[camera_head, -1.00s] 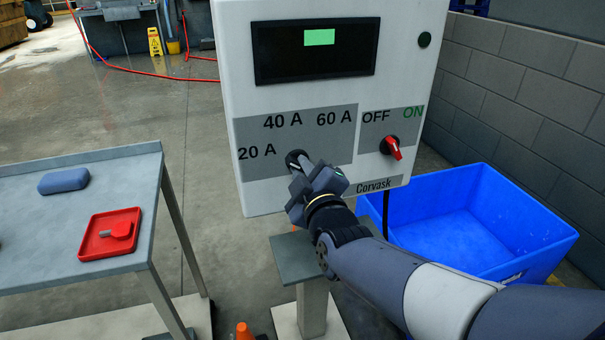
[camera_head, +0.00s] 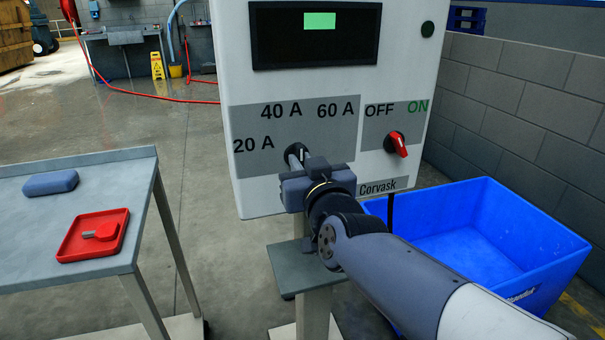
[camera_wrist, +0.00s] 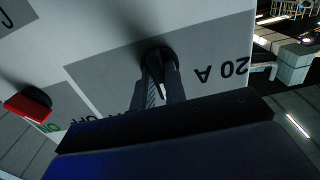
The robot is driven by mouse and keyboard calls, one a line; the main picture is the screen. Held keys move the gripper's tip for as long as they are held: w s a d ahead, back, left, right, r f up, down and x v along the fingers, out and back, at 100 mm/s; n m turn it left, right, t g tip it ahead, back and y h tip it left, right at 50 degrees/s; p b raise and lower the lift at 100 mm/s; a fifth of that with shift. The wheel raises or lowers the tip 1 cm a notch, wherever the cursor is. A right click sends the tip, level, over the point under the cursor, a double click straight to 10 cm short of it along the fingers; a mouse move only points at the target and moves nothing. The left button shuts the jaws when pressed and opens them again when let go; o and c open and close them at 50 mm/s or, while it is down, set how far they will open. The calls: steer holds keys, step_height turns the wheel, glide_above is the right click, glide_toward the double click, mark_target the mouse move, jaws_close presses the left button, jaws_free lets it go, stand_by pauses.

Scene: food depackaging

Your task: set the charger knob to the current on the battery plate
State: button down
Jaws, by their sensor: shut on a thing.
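The grey-white charger box (camera_head: 240,80) faces me. No battery plate is in view.
A red-handled OFF/ON switch (camera_head: 397,144) is right of the knob. A blue bin (camera_head: 540,265) stands below right. A grey table (camera_head: 40,225) at left holds a red tray (camera_head: 70,245) and a blue-grey block (camera_head: 50,183).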

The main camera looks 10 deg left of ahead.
steer(key=m+b, duration=0.2)
steer(key=m, duration=0.3)
steer(key=shift+m, duration=0.4)
steer(key=shift+b, duration=0.3)
steer(key=c, duration=1.4)
jaws_free()
steer(key=shift+c, duration=0.2)
steer(key=p+v, duration=0.3)
steer(key=v, duration=0.7)
steer(key=shift+s+d, duration=0.2)
steer(key=shift+s, duration=0.15)
